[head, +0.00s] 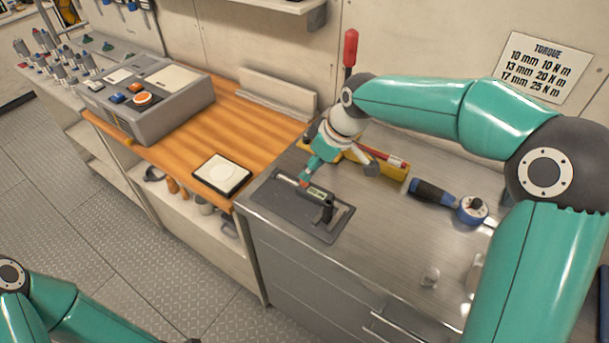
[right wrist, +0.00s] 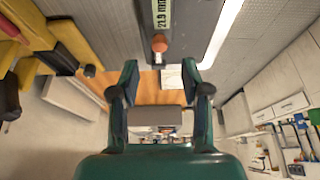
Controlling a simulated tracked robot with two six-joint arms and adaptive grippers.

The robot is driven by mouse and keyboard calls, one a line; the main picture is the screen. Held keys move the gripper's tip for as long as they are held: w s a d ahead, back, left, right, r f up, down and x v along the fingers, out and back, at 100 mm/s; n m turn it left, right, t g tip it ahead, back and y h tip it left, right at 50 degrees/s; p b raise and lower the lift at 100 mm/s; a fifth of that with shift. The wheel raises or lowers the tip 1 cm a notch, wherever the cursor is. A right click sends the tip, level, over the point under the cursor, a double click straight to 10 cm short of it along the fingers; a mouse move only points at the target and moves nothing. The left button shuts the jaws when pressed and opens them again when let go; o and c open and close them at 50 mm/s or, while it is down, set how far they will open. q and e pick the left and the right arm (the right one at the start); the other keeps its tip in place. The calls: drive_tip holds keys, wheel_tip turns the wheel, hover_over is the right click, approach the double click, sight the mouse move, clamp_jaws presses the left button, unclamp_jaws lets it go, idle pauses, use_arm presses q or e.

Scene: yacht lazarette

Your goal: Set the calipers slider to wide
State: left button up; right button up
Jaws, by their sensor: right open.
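The calipers device is a dark grey plate (head: 278,205) lying on the metal worktop. It carries a small greenish display (head: 316,192) and an upright black post (head: 327,211). An orange-red knob (right wrist: 159,44) sits beside the display, which seems to read about 21.9 mm in the right wrist view. My right gripper (head: 306,178) is over the far side of the plate, close to the knob. In the right wrist view its two fingers (right wrist: 160,76) are apart with nothing between them, and the knob lies just beyond the tips. My left arm shows at bottom left; its gripper is out of view.
A blue-black tool (head: 436,193) lies to the right. A white-topped pad (head: 222,174) and a grey control box (head: 155,100) are on the wooden top at left.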

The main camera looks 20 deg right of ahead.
sight(310, 198)
drive_tip(key=x, duration=0.4)
drive_tip(key=shift+w+f, duration=0.2)
drive_tip(key=shift+f, duration=0.1)
drive_tip(key=shift+w+a+f+p, duration=0.15)
drive_tip(key=shift+f+p, duration=0.15)
drive_tip(key=shift+f, duration=0.35)
drive_tip(key=shift+c, duration=0.2)
clamp_jaws()
